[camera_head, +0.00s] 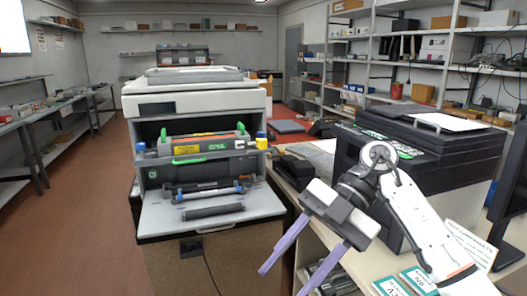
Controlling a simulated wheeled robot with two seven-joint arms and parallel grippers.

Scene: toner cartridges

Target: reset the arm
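My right arm (425,225) comes in from the lower right and bends over the front of the side table. Its gripper (281,283) points down and to the left, just right of the printer's lowered front panel. Its two purple fingers stand apart with nothing between them. My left arm and gripper are not in view. A large printer (200,100) stands at the middle left with its front open. Toner cartridges with green and blue parts (195,148) sit in its bay. A dark bar-shaped part (214,211) lies on the lowered front panel (160,217).
A second dark printer (440,140) stands on the side table right behind my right arm. Teal-edged label cards (390,287) lie below the arm. A monitor (510,190) is at the right edge. Shelves line the walls. The floor (80,200) at the left is clear.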

